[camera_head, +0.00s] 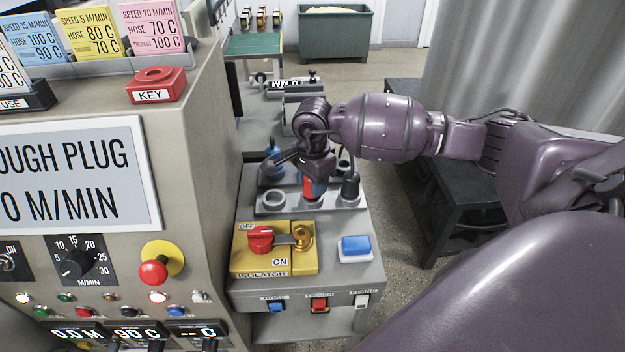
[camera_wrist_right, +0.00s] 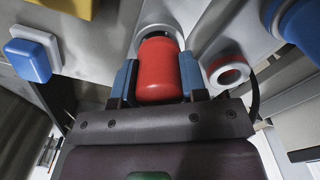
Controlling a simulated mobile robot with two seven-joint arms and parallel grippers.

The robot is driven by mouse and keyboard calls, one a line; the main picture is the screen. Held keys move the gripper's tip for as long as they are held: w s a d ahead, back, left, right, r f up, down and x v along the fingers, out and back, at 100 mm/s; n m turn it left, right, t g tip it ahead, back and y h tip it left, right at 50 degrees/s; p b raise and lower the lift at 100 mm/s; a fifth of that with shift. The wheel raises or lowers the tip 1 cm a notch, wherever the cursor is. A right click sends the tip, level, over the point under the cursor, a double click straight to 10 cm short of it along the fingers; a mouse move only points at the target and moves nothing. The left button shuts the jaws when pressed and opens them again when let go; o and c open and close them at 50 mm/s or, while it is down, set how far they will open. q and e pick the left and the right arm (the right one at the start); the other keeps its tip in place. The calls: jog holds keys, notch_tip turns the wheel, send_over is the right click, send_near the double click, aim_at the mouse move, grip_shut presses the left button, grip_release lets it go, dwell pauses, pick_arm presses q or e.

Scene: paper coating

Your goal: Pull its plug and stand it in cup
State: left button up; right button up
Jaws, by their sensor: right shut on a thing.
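My right gripper (camera_head: 314,184) is shut on a red plug (camera_wrist_right: 160,70), with one blue fingertip on each side of it. In the head view the plug (camera_head: 315,189) is upright over the middle of the grey socket block. In the wrist view its far end meets a round grey opening (camera_wrist_right: 143,34); I cannot tell how deep it sits. A light grey ring with a red inside, which looks like a cup (camera_wrist_right: 228,72), is just right of the plug there. My left gripper is out of view.
An empty grey ring (camera_head: 271,198) is at the block's left. A yellow isolator with a red knob (camera_head: 260,239) and a blue button (camera_head: 355,246) lie in front. The tall control cabinet (camera_head: 190,130) closes off the left side. A dark bench (camera_head: 455,190) stands at right.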

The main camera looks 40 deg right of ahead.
jog(key=shift+f, duration=0.4)
jog(key=o, duration=1)
jog(key=shift+o, duration=0.2)
notch_tip(320, 180, up, 11)
jog(key=shift+f, duration=0.1)
jog(key=shift+s, duration=0.1)
